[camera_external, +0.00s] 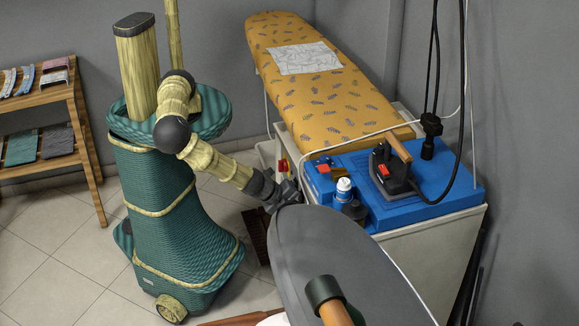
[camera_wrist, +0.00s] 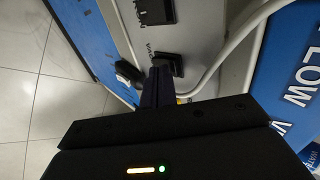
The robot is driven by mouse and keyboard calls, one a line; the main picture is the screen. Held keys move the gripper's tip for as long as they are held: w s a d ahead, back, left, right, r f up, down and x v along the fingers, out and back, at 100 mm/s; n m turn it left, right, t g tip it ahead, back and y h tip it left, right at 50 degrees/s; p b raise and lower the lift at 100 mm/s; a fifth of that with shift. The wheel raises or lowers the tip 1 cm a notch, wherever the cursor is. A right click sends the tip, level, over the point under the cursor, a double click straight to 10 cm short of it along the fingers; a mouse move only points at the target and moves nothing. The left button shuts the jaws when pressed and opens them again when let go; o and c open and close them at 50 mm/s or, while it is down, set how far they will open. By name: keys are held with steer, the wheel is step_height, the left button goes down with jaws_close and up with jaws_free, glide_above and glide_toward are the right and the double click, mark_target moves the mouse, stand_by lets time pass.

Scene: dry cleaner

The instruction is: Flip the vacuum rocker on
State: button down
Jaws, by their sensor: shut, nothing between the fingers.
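In the wrist view a black rocker (camera_wrist: 168,63) sits on a pale panel (camera_wrist: 190,40), with a partly readable label starting "VAC" beside it. My gripper (camera_wrist: 158,75) is shut and empty, its narrow dark fingers ending at this rocker's lower edge; I cannot tell whether they touch it. Which way the rocker is tipped is not clear. In the external view my gripper (camera_external: 287,197) is by the near left side of the ironing station (camera_external: 425,240); the dark grey board in front hides the rocker and panel there.
A second black switch block (camera_wrist: 155,12) and a dark knob-like part (camera_wrist: 128,72) are near the rocker. A pale hose (camera_wrist: 225,55) curves past. The dark grey board (camera_external: 340,250) fills the foreground. An iron (camera_external: 392,170) stands on the blue top. Tiled floor lies left.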

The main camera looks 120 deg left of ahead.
steer(key=s+d+f+v, duration=0.1)
steer(key=v, duration=1.2)
steer(key=shift+f+p, duration=0.25)
steer(key=shift+p, duration=0.15)
steer(key=shift+s, duration=0.1)
steer(key=f+b, duration=0.1)
steer(key=b, duration=0.1)
steer(key=shift+s+d+f+b, duration=0.1)
steer(key=shift+f+b, duration=0.15)
steer(key=shift+b, duration=0.05)
